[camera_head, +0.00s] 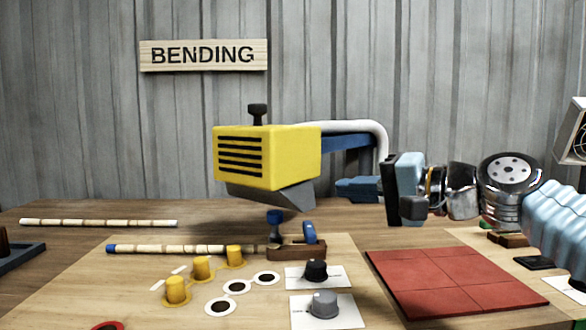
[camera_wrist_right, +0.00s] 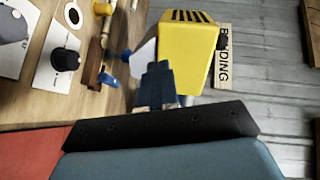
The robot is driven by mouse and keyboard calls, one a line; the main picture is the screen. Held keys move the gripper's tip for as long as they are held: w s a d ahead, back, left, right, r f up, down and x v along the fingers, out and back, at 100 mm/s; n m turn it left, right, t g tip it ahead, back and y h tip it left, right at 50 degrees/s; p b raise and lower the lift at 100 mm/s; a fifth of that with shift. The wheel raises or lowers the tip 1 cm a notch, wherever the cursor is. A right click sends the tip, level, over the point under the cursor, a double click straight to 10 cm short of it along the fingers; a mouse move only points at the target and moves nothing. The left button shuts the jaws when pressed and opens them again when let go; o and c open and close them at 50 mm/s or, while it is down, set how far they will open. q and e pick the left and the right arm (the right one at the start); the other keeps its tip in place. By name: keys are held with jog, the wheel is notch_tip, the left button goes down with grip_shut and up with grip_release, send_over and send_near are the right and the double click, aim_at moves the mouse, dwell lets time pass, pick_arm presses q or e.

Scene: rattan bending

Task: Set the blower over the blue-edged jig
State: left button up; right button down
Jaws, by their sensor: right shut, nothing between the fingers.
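The yellow blower (camera_head: 267,153) has a black knob on top and a grey nozzle underneath. It hangs on a blue arm with a white hose. It also shows in the right wrist view (camera_wrist_right: 187,55). A brown wooden jig (camera_head: 297,251) with blue parts sits on the board below and slightly right of the blower's middle. It shows in the wrist view too (camera_wrist_right: 92,62). The nozzle appears above the jig, with a gap; exact alignment in depth is unclear. My right gripper (camera_head: 345,188) is shut and empty, just right of the blower, its fingers (camera_wrist_right: 155,72) pointing at it. My left gripper is out of view.
A blue-tipped rattan stick (camera_head: 180,249) runs to the jig; another stick (camera_head: 98,223) lies behind. Yellow pegs (camera_head: 203,268), white rings (camera_head: 221,306) and two knobs (camera_head: 324,304) stand in front. A red mat (camera_head: 450,282) lies at right. A BENDING sign (camera_head: 203,55) hangs behind.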

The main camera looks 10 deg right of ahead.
jog(key=s+d+m+t, duration=0.1)
jog(key=s+m, duration=0.1)
jog(key=p, duration=0.2)
send_near(256, 173)
jog(key=w, duration=0.3)
jog(key=shift+w+d+f+y, duration=0.15)
jog(key=shift+w+f+y, duration=0.1)
jog(key=shift+f+y, duration=0.15)
jog(key=shift+w, duration=0.15)
jog(key=x, duration=0.5)
jog(key=s+a+x, duration=0.1)
jog(key=x, duration=0.2)
jog(key=shift+w+a, duration=0.15)
jog(key=shift+w, duration=0.05)
